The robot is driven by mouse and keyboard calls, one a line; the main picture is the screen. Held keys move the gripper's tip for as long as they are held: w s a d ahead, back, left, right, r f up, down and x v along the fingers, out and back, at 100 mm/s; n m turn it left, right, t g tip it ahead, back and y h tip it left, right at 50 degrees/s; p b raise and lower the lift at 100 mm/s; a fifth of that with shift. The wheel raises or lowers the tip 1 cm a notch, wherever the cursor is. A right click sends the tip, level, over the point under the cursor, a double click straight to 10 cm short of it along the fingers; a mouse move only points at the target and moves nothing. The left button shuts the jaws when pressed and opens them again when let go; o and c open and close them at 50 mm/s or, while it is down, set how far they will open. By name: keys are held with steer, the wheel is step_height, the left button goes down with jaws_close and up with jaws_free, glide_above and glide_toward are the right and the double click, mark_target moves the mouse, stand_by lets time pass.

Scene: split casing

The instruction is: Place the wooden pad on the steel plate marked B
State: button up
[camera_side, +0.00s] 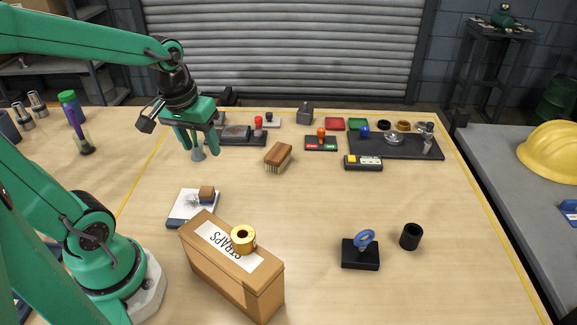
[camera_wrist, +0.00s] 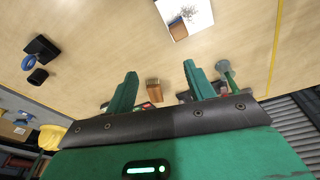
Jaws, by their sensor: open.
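A small wooden block (camera_side: 206,194), which may be the wooden pad, sits on a white-topped sheet or pad (camera_side: 182,214) left of the cardboard box. A grey plate (camera_side: 237,132) lies at the back; I cannot read a B on any plate. My gripper (camera_side: 203,150) is open and empty, raised above the back left of the table, fingers pointing down.
A box marked STRAPS (camera_side: 232,270) carries a gold ring (camera_side: 243,238). A black base with a blue ring (camera_side: 361,252) and a black cylinder (camera_side: 411,236) stand front right. A dark tray (camera_side: 400,150) of parts is at the back right. The centre table is clear.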

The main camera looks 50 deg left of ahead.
steer(key=s+d+r+m+t, duration=0.3)
steer(key=d+r+m, duration=0.2)
steer(key=shift+s+d+r+m, duration=0.2)
steer(key=shift+s+d+m, duration=0.1)
steer(key=shift+d, duration=0.1)
stand_by(1.1)
